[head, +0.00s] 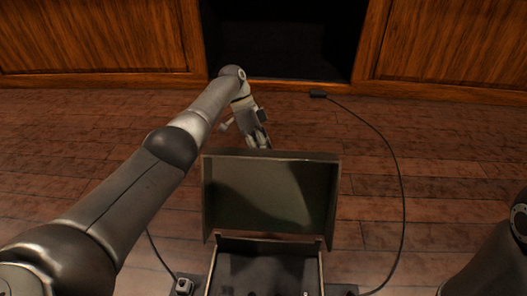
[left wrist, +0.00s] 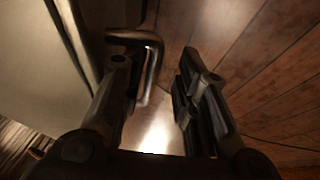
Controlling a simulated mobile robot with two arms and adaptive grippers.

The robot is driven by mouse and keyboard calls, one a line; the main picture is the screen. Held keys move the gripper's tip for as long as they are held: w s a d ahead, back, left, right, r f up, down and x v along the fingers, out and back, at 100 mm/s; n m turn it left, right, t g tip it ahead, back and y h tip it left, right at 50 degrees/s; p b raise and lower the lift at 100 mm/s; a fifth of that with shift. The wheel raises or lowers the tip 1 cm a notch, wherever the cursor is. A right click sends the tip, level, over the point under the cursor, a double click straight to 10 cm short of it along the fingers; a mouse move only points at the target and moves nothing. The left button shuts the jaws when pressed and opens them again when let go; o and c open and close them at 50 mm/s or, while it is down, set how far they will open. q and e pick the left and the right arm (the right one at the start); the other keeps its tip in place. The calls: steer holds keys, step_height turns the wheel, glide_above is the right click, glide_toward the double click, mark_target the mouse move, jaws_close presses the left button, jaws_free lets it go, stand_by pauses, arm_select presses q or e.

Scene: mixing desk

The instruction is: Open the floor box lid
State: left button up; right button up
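The floor box lid (head: 272,198) stands raised, roughly upright, above the box body (head: 228,245) in the head view. The box's dark interior shows below it. My left gripper (head: 262,140) is behind the lid's top edge, its fingertips partly hidden by the lid. In the left wrist view my left gripper (left wrist: 155,85) is open. A metal handle (left wrist: 155,50) on the lid's outer face (left wrist: 40,70) lies at the left finger and reaches into the gap between the fingers. I cannot tell whether it touches. My right gripper is not in view.
A black cable (head: 398,185) curves over the wooden floor (head: 440,205) right of the box, ending in a small black connector (head: 318,94). A wood-panelled front (head: 450,45) with a dark opening stands at the back. Floor around the box is mostly clear.

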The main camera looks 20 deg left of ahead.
arm_select(q)
step_height(320, 180, up, 10)
steer(key=shift+w, duration=0.15)
steer(key=shift+a+f, duration=0.1)
steer(key=shift+f, duration=0.05)
steer(key=shift+c, duration=0.5)
